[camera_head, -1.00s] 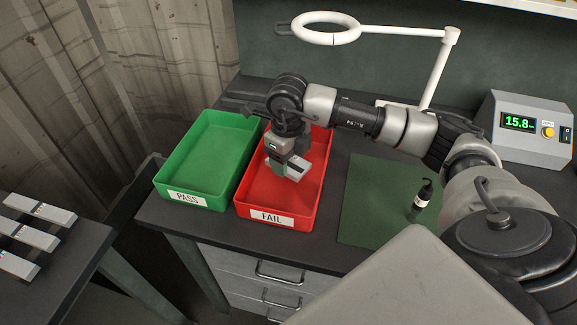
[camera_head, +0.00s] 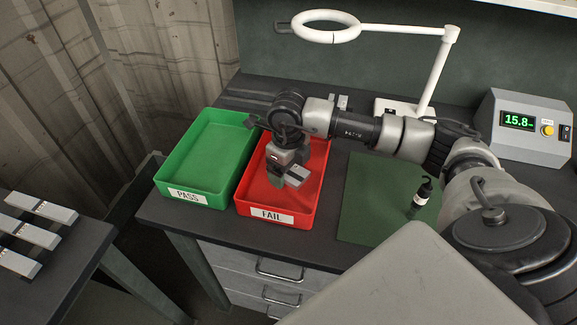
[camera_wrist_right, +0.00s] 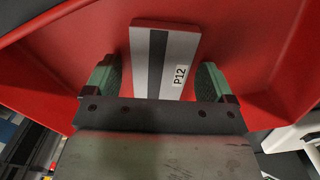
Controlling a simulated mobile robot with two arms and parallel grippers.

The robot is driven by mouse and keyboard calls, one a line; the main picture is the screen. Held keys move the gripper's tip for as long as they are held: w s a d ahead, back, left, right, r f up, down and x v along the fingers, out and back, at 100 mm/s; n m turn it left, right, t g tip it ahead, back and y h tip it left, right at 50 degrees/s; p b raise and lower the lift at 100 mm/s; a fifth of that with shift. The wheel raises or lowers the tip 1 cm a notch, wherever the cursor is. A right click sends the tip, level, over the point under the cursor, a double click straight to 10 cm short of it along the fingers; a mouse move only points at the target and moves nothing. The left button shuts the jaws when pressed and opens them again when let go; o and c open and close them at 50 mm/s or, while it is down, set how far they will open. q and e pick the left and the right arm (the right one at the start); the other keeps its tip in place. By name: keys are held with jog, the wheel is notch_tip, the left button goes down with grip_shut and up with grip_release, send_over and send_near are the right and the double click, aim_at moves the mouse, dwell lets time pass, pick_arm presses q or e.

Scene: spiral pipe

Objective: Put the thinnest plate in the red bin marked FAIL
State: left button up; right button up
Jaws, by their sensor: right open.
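My right gripper (camera_head: 284,173) is inside or just above the red bin marked FAIL (camera_head: 257,211). In the wrist view its green-padded fingers (camera_wrist_right: 155,78) are open, one on each side of a plate labelled P12 (camera_wrist_right: 142,60). The plate is light grey with a dark stripe, and a gap shows at the left finger. In the head view the plate (camera_head: 297,176) shows beside the fingers, within the bin's walls. Whether it rests fully on the bin floor is hard to tell. My left gripper is not in view.
A green bin marked PASS (camera_head: 205,152) stands left of the red bin. Several grey plates (camera_head: 32,228) lie on the left table. A ring lamp (camera_head: 326,28) and a display box (camera_head: 525,125) stand behind.

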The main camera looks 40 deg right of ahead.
jog(key=shift+r, duration=0.15)
notch_tip(320, 180, up, 12)
jog(key=shift+b, duration=0.45)
